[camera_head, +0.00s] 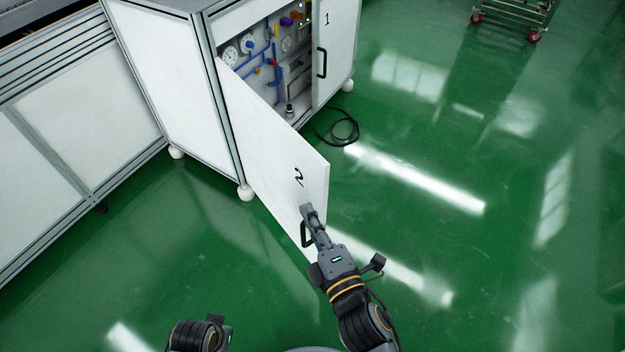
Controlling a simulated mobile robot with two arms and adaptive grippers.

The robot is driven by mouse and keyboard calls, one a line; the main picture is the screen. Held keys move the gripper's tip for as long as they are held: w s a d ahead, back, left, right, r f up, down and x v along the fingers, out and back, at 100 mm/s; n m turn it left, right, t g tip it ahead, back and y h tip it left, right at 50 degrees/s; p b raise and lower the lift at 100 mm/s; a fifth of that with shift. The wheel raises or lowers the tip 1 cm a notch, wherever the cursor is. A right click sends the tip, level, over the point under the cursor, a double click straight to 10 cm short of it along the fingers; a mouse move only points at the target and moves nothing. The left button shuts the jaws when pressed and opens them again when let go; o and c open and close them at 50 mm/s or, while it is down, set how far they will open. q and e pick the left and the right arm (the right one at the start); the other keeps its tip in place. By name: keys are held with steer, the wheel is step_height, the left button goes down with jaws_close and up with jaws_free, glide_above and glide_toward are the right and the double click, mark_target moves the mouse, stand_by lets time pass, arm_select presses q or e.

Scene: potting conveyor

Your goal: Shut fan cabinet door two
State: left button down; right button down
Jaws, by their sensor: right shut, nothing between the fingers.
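Fan cabinet door two (270,145) is a white panel marked 2. It stands wide open, swung out from the white cabinet (170,80) toward me. Its black handle (304,236) is near the lower free edge, partly hidden by my gripper. My right gripper (306,208) is shut and empty, with its fingertips at the door face just above the handle; I cannot tell whether they touch it. Door one (326,50), marked 1, is shut. At the bottom left, part of my left arm shows, but its fingers are not in view.
Gauges, blue pipes and fittings (270,60) show inside the open cabinet. A black cable (343,130) lies coiled on the green floor by the cabinet. A wheeled metal cart (515,14) stands at the top right. The floor on the right is clear.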

mark_target(311, 175)
steer(key=w, duration=1)
steer(key=shift+d, duration=0.25)
